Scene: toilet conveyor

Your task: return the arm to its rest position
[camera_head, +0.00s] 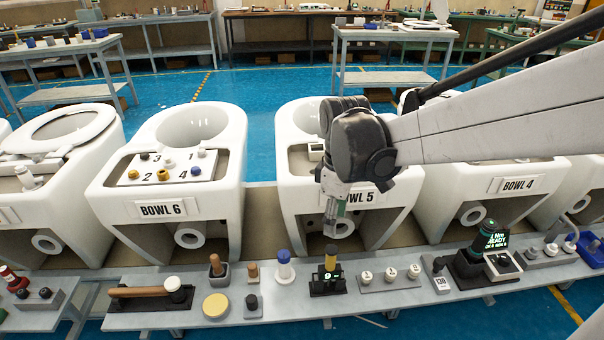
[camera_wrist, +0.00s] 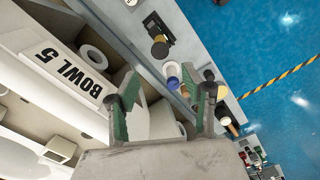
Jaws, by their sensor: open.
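My gripper (camera_head: 334,218) hangs from my arm in front of bowl 5 (camera_head: 290,190) in the head view, pointing down above the grey bench. In the wrist view, its two green-padded fingers (camera_wrist: 168,92) are spread apart with nothing held between them. The bowl 5 label (camera_wrist: 72,73) shows to their left, and the bench edge with small parts lies beyond and below the fingertips. My arm hides part of bowl 5 and of bowl 4 (camera_head: 482,190).
A bench (camera_head: 175,318) runs along the front with a black-and-yellow tool in a stand (camera_head: 330,272), a blue-topped white bottle (camera_head: 285,268) and a lit display (camera_head: 495,242). Bowl 6 (camera_head: 115,200) carries a numbered plate (camera_head: 168,167). Blue floor (camera_head: 270,85) is open behind.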

